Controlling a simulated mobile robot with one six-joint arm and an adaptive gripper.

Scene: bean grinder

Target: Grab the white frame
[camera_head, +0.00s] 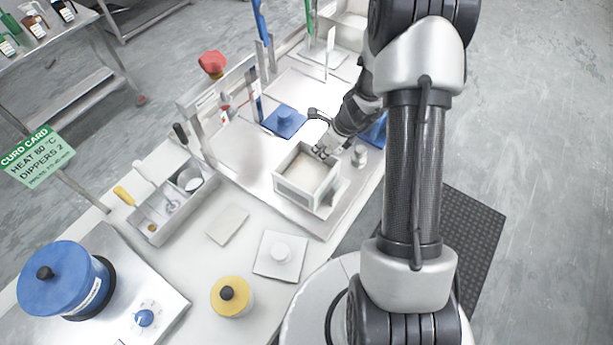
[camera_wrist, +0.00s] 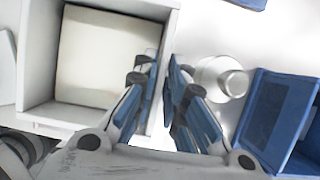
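The white frame (camera_head: 296,190) is an open rectangular box shape with a cream block (camera_head: 307,171) inside it. It stands on the pale board in the middle of the head view and fills the upper left of the wrist view (camera_wrist: 38,60). My gripper (camera_head: 325,152) is at its right side. In the wrist view my gripper (camera_wrist: 163,66) has one finger inside the frame and one outside, close against its right wall, with the wall between them. The fingers look shut on that wall. The frame's right side is partly hidden by the fingers.
A small metal knob or weight (camera_wrist: 220,78) stands just right of my gripper, with a blue box (camera_wrist: 272,115) beyond it. A blue block (camera_head: 284,121) lies behind the frame. A grey tray (camera_head: 168,204), a white plate (camera_head: 279,256) and a yellow-lidded pot (camera_head: 232,296) stand to the left and front.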

